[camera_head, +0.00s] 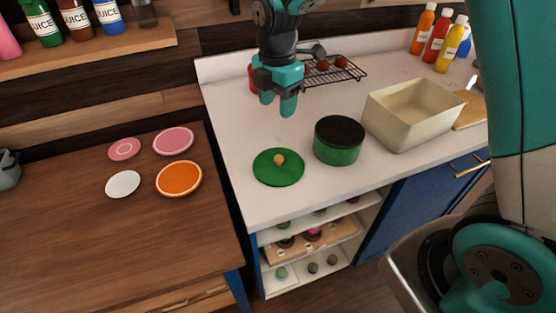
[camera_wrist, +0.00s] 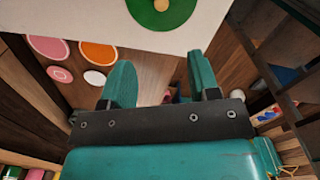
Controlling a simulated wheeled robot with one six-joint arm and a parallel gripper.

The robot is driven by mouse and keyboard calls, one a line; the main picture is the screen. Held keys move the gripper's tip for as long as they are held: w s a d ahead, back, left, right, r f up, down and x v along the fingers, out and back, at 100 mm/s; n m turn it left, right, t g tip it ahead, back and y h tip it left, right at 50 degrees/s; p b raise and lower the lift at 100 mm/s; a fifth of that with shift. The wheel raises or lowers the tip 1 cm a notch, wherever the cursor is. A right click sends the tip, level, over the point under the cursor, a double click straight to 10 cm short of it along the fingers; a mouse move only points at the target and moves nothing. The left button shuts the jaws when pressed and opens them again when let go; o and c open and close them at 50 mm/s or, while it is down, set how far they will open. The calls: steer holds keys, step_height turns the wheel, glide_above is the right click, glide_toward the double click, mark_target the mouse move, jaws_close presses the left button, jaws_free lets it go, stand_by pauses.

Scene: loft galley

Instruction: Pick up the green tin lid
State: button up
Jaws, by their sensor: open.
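The green tin lid (camera_head: 279,168) is a flat round disc with a small tan knob. It lies on the white counter near its front left corner. It also shows at the top edge of the wrist view (camera_wrist: 163,8), partly cut off, beyond my fingers. My gripper (camera_head: 279,104) is open and empty, with teal fingers pointing down above the counter, behind the lid and apart from it. In the wrist view my gripper (camera_wrist: 160,85) has its two fingers spread. A green tin with a dark top (camera_head: 339,140) stands right of the lid.
A cream bin (camera_head: 411,114) stands right of the tin. A wire rack (camera_head: 336,70) with brown items is behind, partly hidden by my arm. Several bottles (camera_head: 444,45) stand at the back right. Plates, including an orange one (camera_head: 179,179), lie on the wooden counter (camera_head: 110,245) at left.

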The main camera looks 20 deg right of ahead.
steer(key=p, duration=0.3)
glide_above(279, 157)
step_height(279, 157, down, 12)
steer(key=shift+a+r, duration=0.1)
steer(key=shift+a, duration=0.05)
steer(key=shift+f+p, duration=0.5)
steer(key=shift+f, duration=0.05)
steer(key=shift+f+p, duration=0.8)
steer(key=shift+f, duration=1.3)
steer(key=shift+c, duration=0.3)
steer(key=c, duration=0.9)
